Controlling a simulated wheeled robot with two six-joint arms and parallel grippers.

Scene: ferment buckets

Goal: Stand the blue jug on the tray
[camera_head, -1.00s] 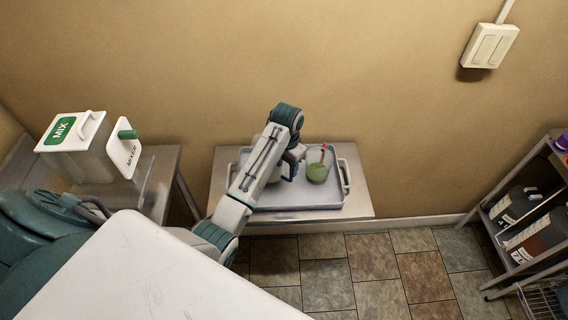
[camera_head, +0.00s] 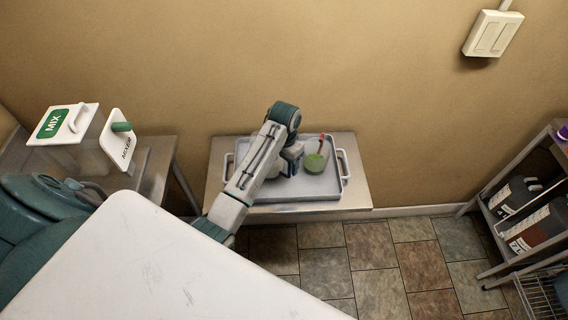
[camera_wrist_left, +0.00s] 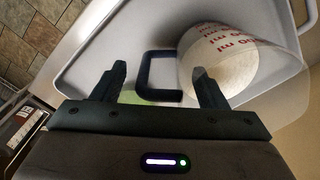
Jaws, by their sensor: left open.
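The blue jug is a clear measuring jug (camera_wrist_left: 248,62) with red markings and a dark handle (camera_wrist_left: 150,92), seen in the left wrist view. In the head view the gripper (camera_head: 294,160) is low over the tray (camera_head: 335,187). My right gripper is not in view.
The tray rests on a metal table (camera_head: 222,180) against the wall. A shelf (camera_head: 555,175) with dark containers and a wire basket (camera_head: 543,297) stands right.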

